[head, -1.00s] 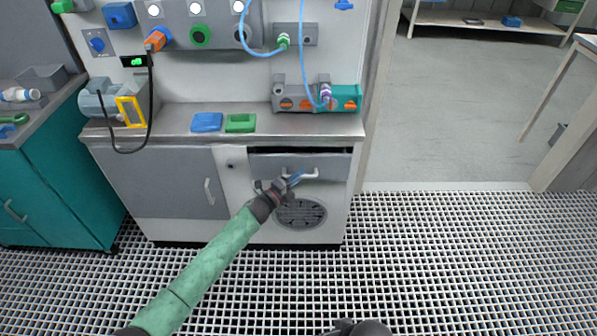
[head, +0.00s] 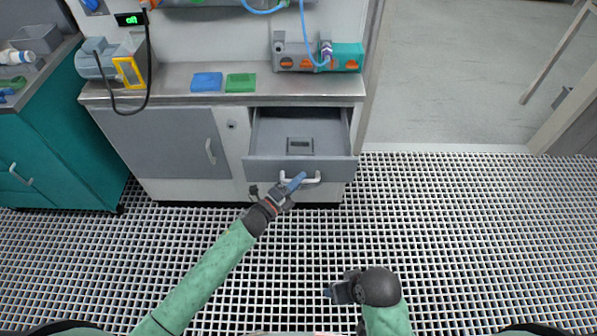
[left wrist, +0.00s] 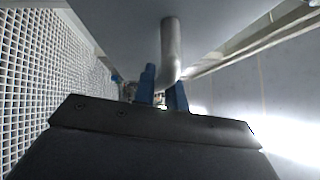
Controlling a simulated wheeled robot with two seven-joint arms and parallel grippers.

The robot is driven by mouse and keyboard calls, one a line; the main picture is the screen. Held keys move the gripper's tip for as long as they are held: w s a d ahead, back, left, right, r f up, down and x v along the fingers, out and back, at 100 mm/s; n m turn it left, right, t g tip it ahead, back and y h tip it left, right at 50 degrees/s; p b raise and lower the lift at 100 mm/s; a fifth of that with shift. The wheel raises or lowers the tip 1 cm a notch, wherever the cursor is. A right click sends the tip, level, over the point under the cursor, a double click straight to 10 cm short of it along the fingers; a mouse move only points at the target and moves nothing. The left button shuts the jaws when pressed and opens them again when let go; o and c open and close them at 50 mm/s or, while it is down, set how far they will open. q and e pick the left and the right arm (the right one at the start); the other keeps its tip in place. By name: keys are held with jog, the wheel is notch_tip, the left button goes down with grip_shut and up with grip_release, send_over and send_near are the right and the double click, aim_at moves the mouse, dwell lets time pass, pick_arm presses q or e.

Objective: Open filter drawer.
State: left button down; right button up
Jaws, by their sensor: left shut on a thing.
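The filter drawer (head: 265,171) is pulled out of the grey and white cabinet below the worktop. Its inside shows from above, with a small dark grey flat block (head: 300,146) lying in it. My left gripper (head: 295,184) is shut on the drawer's white bar handle (head: 313,179). In the left wrist view the blue fingers (left wrist: 163,92) stand on either side of the handle (left wrist: 170,50). My right gripper (head: 334,292) is low in the head view, away from the cabinet; its fingers are too small and partly hidden to judge.
On the worktop lie a blue tray (head: 206,82) and a green tray (head: 241,83). A pump (head: 105,60) with a black cable stands at the left end. A teal cabinet (head: 60,150) stands at the left. The grating floor (head: 450,230) in front is clear.

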pick_arm(q)
jog(key=shift+s+f, duration=0.1)
jog(key=shift+s, duration=0.1)
pick_arm(e)
jog(key=shift+f, duration=0.1)
pick_arm(q)
jog(key=c, duration=1.5)
grip_release()
pick_arm(e)
jog(key=shift+w+d, duration=0.1)
pick_arm(q)
jog(key=shift+o, duration=0.2)
jog(key=b+v, duration=0.1)
jog(key=v, duration=0.6)
jog(key=shift+s+a+b, duration=0.25)
jog(key=shift+a+b, duration=0.05)
jog(key=shift+b, duration=0.1)
pick_arm(e)
jog(key=a+f, duration=0.1)
jog(key=f, duration=0.1)
jog(key=a+f, duration=0.1)
jog(key=shift+w+a+t+y, duration=0.25)
jog(key=shift+a+t+y, duration=0.05)
jog(key=shift+t, duration=0.1)
jog(key=shift+w+r, duration=0.25)
jog(key=shift+r, duration=0.15)
